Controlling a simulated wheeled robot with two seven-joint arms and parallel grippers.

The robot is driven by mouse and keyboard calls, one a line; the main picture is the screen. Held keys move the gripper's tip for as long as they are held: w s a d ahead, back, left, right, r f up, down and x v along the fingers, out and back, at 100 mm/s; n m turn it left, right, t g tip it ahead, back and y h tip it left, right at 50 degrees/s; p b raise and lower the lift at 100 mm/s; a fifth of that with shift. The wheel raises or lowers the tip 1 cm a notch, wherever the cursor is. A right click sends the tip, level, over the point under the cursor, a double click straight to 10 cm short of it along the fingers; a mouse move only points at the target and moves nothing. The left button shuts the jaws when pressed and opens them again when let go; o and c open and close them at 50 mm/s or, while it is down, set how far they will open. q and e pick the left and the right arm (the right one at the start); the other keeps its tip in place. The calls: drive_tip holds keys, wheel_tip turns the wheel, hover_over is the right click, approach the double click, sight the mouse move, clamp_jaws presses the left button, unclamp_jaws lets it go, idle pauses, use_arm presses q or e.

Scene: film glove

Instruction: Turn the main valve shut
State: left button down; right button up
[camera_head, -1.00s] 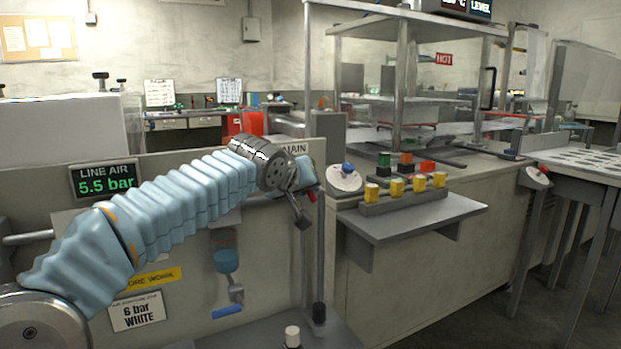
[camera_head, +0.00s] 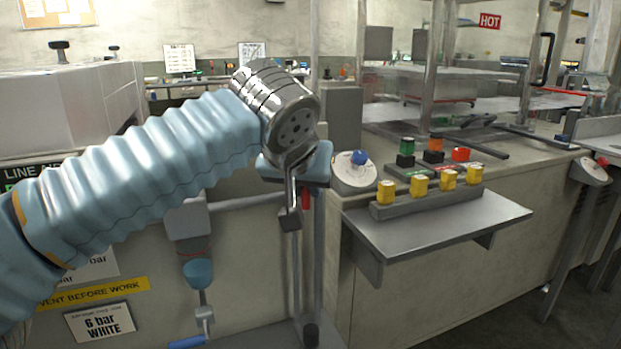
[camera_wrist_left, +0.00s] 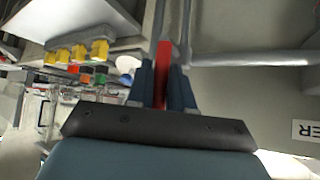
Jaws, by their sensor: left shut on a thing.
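The main valve's red lever (camera_wrist_left: 163,72) stands between the two blue fingers of my left gripper (camera_wrist_left: 163,88) in the left wrist view. The fingers are shut on it. In the head view only a small red piece of the lever (camera_head: 306,199) shows below my left gripper (camera_head: 305,190), by the upright grey pipe (camera_head: 320,240). My blue-sleeved arm and the silver wrist hide most of the valve, so its exact angle cannot be told there. My right gripper is not in view.
A blue-handled fitting (camera_head: 188,342) hangs at lower left under a unit with a blue bowl (camera_head: 197,272). A grey shelf (camera_head: 440,240) with yellow knobs juts out right of the pipe. Several buttons (camera_head: 460,155) sit above it. The floor at lower right is clear.

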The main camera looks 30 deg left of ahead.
use_arm(q)
drive_tip(key=shift+f, duration=0.1)
drive_tip(key=c, duration=1.1)
unclamp_jaws()
drive_tip(key=shift+w, duration=0.1)
drive_tip(key=p+v, duration=0.1)
drive_tip(key=v, duration=1.3)
drive_tip(key=shift+p, duration=0.3)
drive_tip(key=shift+w+a, duration=0.1)
